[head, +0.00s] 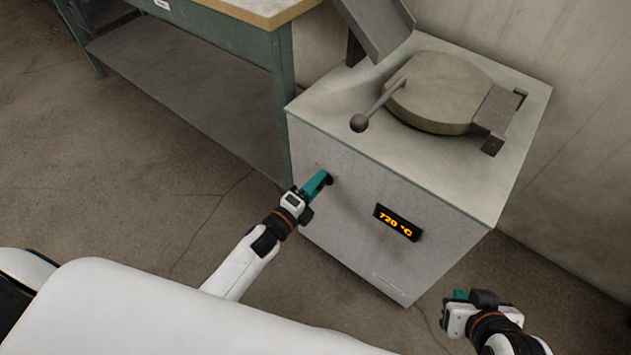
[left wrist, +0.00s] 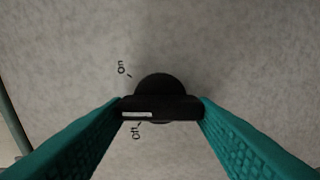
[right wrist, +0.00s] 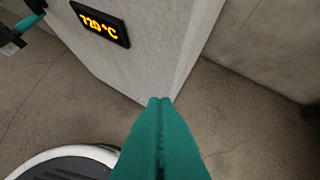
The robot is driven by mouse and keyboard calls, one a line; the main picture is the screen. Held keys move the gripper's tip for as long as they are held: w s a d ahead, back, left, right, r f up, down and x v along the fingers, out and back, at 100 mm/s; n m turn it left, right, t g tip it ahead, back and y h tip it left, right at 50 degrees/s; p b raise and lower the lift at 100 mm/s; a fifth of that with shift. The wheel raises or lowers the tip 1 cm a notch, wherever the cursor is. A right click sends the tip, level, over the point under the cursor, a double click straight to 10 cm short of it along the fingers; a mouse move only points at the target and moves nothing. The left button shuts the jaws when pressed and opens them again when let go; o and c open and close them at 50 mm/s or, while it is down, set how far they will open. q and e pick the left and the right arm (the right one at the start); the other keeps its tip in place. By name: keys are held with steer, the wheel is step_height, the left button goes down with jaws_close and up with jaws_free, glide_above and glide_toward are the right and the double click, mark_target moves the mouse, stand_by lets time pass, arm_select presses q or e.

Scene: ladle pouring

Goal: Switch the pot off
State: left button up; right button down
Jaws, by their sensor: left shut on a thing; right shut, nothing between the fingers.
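The pot (head: 440,90) is a pale box-shaped unit with a round lid on top. A black knob (left wrist: 160,108) is on its front face, with an "On" label above left and an "Off" label below left. The knob's bar lies about level in the left wrist view, its white mark at the left end, close to the "Off" label. My left gripper (head: 320,184) is shut on the knob, one teal finger at each end of the bar. The display (head: 398,222) reads 720 °C. My right gripper (head: 459,295) is shut and empty, low beside the pot's front right corner.
A grey chute (head: 380,25) stands at the back left of the top. A green-framed workbench (head: 230,35) is to the left. Open concrete floor lies in front.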

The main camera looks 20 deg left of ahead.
arm_select(q)
steer(key=shift+d+f+n+p, duration=0.15)
steer(key=shift+n+p, duration=0.8)
steer(key=shift+n, duration=1.75)
steer(key=shift+a+f+n+p, duration=0.15)
steer(key=shift+n+p, duration=0.75)
steer(key=shift+n, duration=1.8)
arm_select(e)
steer(key=s+d+f+g+h, duration=0.1)
steer(key=s+d+f+g, duration=0.1)
steer(key=s+g, duration=0.2)
steer(key=shift+s, duration=0.85)
arm_select(q)
steer(key=shift+d, duration=0.1)
steer(key=o, duration=1)
arm_select(e)
steer(key=shift+r, duration=0.1)
